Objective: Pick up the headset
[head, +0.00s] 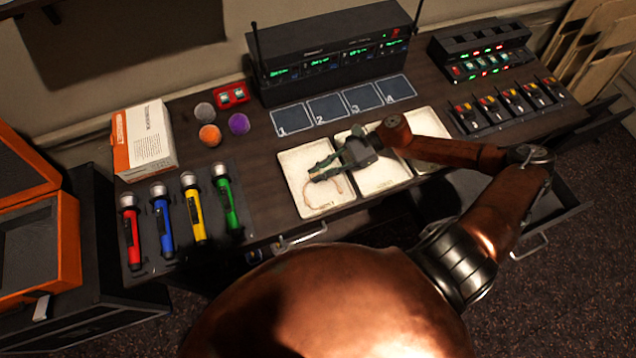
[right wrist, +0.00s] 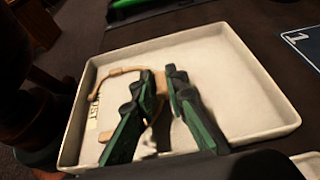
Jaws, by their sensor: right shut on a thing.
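The headset is a thin tan band with slim arms, low over or in the leftmost white tray (head: 317,208). In the head view its thin loop (head: 338,187) shows just below my right gripper (head: 322,170). In the right wrist view the headset (right wrist: 103,84) curves to the left of the green fingers, and a tan part shows between them. My right gripper (right wrist: 163,76) is shut on that part. The fingers hide some of the headset, and I cannot tell whether it is clear of the tray floor. My left gripper is not in view.
Two more white trays (head: 428,122) stand to the right, partly under my arm. Numbered dark pads (head: 328,107) and a black receiver unit (head: 335,60) lie behind. Several coloured microphones (head: 193,208) lie on the left. Beltpacks (head: 508,102) stand in a rack on the right.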

